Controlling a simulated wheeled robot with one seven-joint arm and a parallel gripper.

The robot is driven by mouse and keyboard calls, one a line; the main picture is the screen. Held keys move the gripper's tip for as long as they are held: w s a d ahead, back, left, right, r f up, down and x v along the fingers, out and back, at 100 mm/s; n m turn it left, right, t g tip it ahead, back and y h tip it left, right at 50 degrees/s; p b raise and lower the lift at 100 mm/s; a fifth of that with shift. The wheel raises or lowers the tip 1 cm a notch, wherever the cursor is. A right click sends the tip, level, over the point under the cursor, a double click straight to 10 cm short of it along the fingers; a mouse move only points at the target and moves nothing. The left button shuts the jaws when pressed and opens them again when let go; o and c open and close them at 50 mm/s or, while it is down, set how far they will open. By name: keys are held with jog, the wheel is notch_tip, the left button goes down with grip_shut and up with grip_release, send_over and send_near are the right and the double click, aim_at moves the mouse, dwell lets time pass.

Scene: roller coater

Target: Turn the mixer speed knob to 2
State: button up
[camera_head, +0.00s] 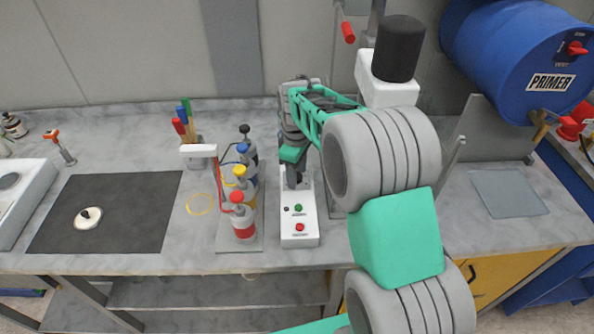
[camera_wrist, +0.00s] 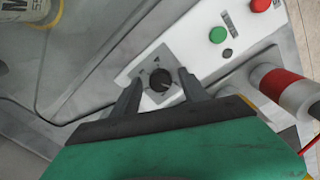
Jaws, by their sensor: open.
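The mixer speed knob (camera_wrist: 160,80) is a small round black dial on the white control panel in the wrist view, with dark marks around it too small to read. My gripper (camera_wrist: 158,85) is open, with one dark finger on each side of the knob in the picture. I cannot tell whether the fingers touch it. In the head view my gripper (camera_head: 292,172) is over the back of the white mixer base (camera_head: 300,235), and the knob is hidden there. A green button (camera_wrist: 218,35) and a red button (camera_wrist: 260,4) are on the same panel.
A rack of bottles with red (camera_head: 237,197), yellow and blue caps stands just left of the mixer base. A blue primer drum (camera_head: 510,60) is at the back right. A dark mat (camera_head: 130,215) lies at the left. Bare bench (camera_head: 440,225) shows at the right.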

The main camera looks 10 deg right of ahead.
jog(key=shift+c, duration=0.3)
grip_shut()
